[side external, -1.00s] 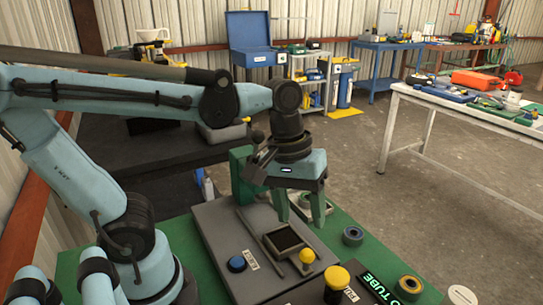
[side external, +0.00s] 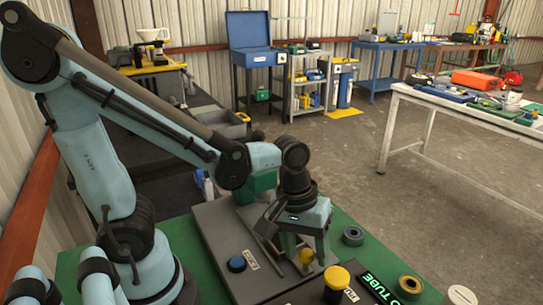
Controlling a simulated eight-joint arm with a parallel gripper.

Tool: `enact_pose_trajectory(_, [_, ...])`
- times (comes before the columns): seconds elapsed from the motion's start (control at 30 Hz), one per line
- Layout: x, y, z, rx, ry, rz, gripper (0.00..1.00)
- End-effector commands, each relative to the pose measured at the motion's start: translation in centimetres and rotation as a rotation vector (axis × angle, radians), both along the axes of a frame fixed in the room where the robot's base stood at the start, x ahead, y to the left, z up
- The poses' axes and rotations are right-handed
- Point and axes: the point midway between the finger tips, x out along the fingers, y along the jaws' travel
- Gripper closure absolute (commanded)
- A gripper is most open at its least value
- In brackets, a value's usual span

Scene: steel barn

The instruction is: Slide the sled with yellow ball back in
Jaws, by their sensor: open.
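The yellow ball (side external: 307,257) stands at the near end of the sled on the grey plate (side external: 222,232). My gripper (side external: 305,254) points down over the sled, with its fingers apart on either side of the ball in this view. Whether the fingers touch the ball cannot be told. The sled's dark square recess is now mostly hidden behind my gripper.
A blue button (side external: 237,264) with a label lies on the plate to the left. A larger yellow knob (side external: 337,278) stands close in front. A dark ring (side external: 353,236) and a yellow-centred roll (side external: 409,286) lie on the green mat at the right.

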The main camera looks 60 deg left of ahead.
Motion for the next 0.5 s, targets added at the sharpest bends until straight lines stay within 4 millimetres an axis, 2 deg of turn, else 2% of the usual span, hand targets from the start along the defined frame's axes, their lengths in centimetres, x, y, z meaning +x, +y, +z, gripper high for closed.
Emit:
enact_pose_trajectory(0.23, [-0.01,-0.01,-0.03,0.000,0.000,0.000,0.43])
enact_pose_trajectory(0.5, [-0.01,-0.01,-0.01,0.000,0.000,0.000,0.85])
